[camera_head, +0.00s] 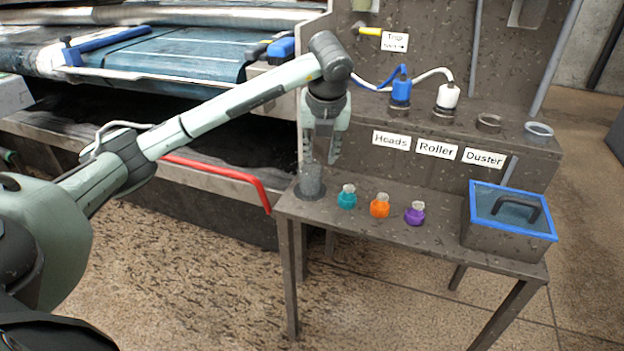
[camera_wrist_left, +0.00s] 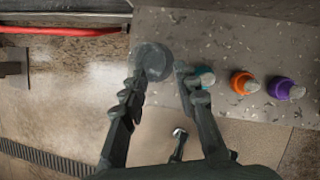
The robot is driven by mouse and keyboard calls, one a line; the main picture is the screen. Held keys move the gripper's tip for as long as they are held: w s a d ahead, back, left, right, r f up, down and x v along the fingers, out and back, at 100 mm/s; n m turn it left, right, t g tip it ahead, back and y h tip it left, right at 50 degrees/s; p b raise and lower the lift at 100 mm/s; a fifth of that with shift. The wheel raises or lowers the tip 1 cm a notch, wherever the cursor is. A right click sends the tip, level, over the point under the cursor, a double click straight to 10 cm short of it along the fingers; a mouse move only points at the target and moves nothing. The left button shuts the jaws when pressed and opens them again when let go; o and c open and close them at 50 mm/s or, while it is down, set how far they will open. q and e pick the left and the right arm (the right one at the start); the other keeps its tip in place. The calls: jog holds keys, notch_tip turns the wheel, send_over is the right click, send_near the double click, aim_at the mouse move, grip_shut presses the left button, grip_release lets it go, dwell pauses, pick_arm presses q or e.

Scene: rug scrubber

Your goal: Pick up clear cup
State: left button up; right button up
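The clear cup (camera_head: 311,182), a greyish see-through cylinder, stands upright at the left end of the dark speckled table (camera_head: 430,236). My left gripper (camera_head: 322,160) points down just above the cup, its fingers apart and empty. In the left wrist view the cup (camera_wrist_left: 153,60) shows as a round grey shape between and slightly beyond the open fingertips (camera_wrist_left: 160,78), closer to the left finger. I cannot tell whether a finger touches it. My right gripper is not in view.
Teal (camera_head: 347,197), orange (camera_head: 380,206) and purple (camera_head: 415,213) small bottles stand right of the cup. A blue-rimmed box (camera_head: 507,247) sits at the table's right end. A raised shelf with labels (camera_head: 437,149) stands behind. A red bar (camera_head: 215,172) runs at left.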

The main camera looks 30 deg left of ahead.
aim_at(321, 173)
pick_arm(q)
jog(key=x, duration=0.5)
jog(key=shift+w+d+f, duration=0.1)
jog(key=shift+d+f, duration=0.05)
jog(key=shift+f, duration=0.2)
jog(key=shift+w+f, duration=0.1)
jog(key=shift+f, duration=0.15)
jog(key=c, duration=0.6)
grip_shut()
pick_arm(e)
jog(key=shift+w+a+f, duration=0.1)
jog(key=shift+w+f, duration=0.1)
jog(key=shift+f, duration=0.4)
